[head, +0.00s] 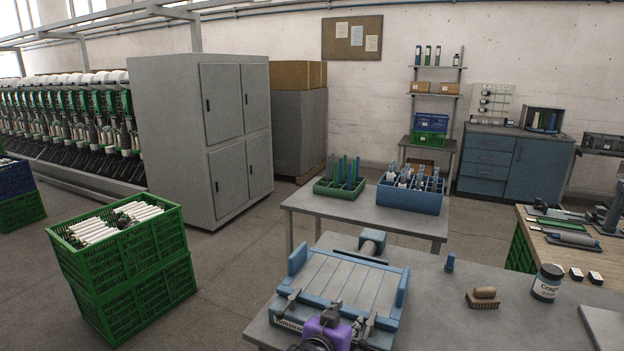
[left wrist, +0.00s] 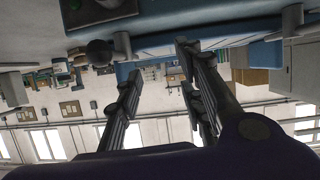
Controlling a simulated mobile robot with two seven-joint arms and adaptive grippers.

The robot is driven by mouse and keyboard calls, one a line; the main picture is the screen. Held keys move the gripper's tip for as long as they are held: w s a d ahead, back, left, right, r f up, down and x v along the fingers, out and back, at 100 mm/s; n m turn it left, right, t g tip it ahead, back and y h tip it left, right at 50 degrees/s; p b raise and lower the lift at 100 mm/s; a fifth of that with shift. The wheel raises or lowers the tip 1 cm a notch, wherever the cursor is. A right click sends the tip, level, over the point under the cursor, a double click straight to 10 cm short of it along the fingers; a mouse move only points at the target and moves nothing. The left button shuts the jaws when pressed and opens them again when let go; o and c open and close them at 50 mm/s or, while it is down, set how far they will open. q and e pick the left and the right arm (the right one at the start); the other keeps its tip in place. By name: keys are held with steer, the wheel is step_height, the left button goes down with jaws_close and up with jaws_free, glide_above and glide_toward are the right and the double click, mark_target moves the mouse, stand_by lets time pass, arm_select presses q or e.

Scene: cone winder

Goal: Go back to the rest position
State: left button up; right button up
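My left gripper (head: 330,314), with a purple body, is at the bottom middle of the head view, at the front edge of a blue-and-grey fixture (head: 345,280) on the near table. In the left wrist view, its two dark fingers (left wrist: 160,72) stand apart with nothing between them. Blue parts show beyond the fingers there, and the view looks upside down. I cannot tell whether the gripper touches the fixture. My right gripper is in neither view.
The near table (head: 430,300) also bears a small blue piece (head: 450,262), a brush (head: 484,297) and a dark jar (head: 547,282). Behind stand a green rack (head: 340,188) and a blue crate (head: 410,198). Stacked green crates (head: 125,265) stand left, with open floor between.

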arm_select(q)
steer(key=s+a+f+n+y, duration=0.2)
steer(key=s+a+f, duration=0.5)
steer(key=s+a, duration=0.45)
steer(key=s+a+f+g+y, duration=0.1)
steer(key=s+a+f, duration=0.3)
steer(key=s, duration=0.7)
steer(key=s+a+f+n+g+y+p, duration=0.1)
steer(key=s+a+f, duration=0.4)
steer(key=s, duration=0.6)
steer(key=s+a+f+n+g+y+p, duration=0.1)
steer(key=s+a+f, duration=0.4)
steer(key=s, duration=0.7)
steer(key=shift+a+g+y, duration=0.3)
steer(key=shift+a+y, duration=0.1)
steer(key=shift+a, duration=0.75)
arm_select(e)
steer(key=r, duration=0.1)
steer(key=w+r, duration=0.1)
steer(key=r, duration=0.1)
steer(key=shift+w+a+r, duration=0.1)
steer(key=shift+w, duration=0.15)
arm_select(q)
steer(key=shift+s, duration=0.1)
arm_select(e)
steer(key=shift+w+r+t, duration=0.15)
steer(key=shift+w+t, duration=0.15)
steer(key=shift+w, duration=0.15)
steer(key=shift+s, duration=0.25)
